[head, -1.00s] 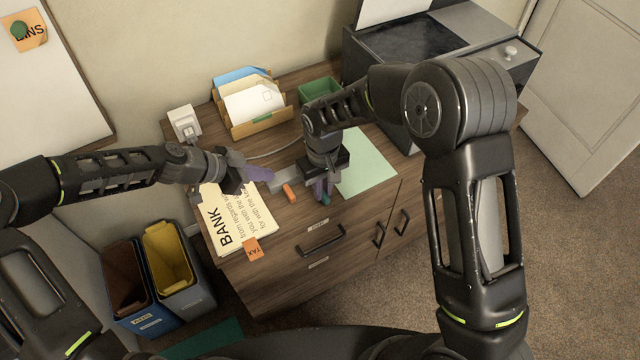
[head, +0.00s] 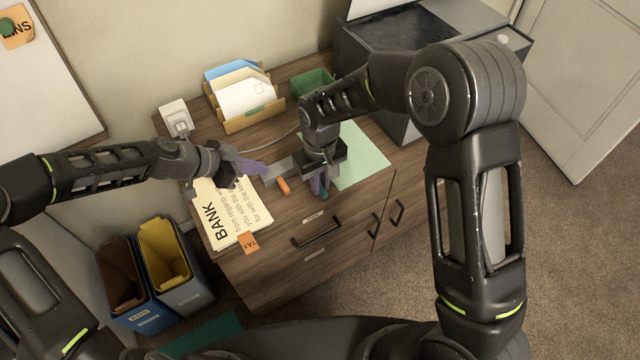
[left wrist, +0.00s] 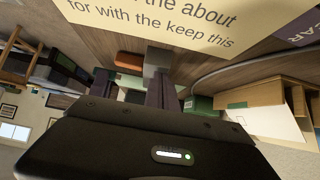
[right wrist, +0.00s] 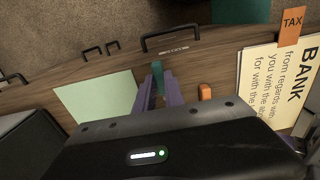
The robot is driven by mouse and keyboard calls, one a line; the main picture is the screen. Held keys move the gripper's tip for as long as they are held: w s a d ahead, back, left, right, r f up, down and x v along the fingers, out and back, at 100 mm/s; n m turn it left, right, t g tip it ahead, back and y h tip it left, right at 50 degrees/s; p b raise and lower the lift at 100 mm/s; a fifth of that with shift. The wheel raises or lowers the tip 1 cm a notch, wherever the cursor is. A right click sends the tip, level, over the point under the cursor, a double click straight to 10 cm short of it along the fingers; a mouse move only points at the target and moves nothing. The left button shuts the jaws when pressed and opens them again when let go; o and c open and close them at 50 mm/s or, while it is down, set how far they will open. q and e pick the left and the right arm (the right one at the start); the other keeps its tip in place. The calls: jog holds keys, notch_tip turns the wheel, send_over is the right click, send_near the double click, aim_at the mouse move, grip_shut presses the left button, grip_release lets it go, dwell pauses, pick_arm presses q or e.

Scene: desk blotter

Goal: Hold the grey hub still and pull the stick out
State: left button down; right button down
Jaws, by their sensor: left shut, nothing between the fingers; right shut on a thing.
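The grey hub (head: 277,171) lies on the desk, its right part hidden behind my right gripper. It also shows beyond the fingers in the left wrist view (left wrist: 159,60). An orange stick (head: 283,186) sits at the hub's front side. My left gripper (head: 262,168), with purple fingers, is shut and empty, its tips near the hub's left end. My right gripper (head: 321,187) points down and is shut on a teal stick (right wrist: 157,76), which shows between its fingers. Whether the teal stick still touches the hub is hidden.
Papers (head: 230,215) marked BANK lie under my left gripper. A pale green sheet (head: 365,158) lies right of my right gripper. A letter holder (head: 255,122), a green box (head: 312,83) and a white plug (head: 176,117) stand behind. Drawer handles line the desk front.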

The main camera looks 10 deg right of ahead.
pick_arm(q)
jog(key=shift+s+a+f, duration=0.1)
jog(key=shift+s+f, duration=0.05)
jog(key=shift+f, duration=0.15)
pick_arm(e)
jog(key=shift+r, duration=1.4)
notch_tip(320, 180, up, 8)
jog(key=shift+f, duration=0.25)
pick_arm(q)
jog(key=c, duration=1.8)
grip_release()
jog(key=shift+a, duration=0.1)
jog(key=shift+o, duration=0.8)
jog(key=shift+a+r, duration=0.1)
jog(key=shift+r, duration=0.05)
jog(key=v, duration=1.1)
jog(key=shift+r, duration=0.5)
jog(key=shift+a, duration=0.15)
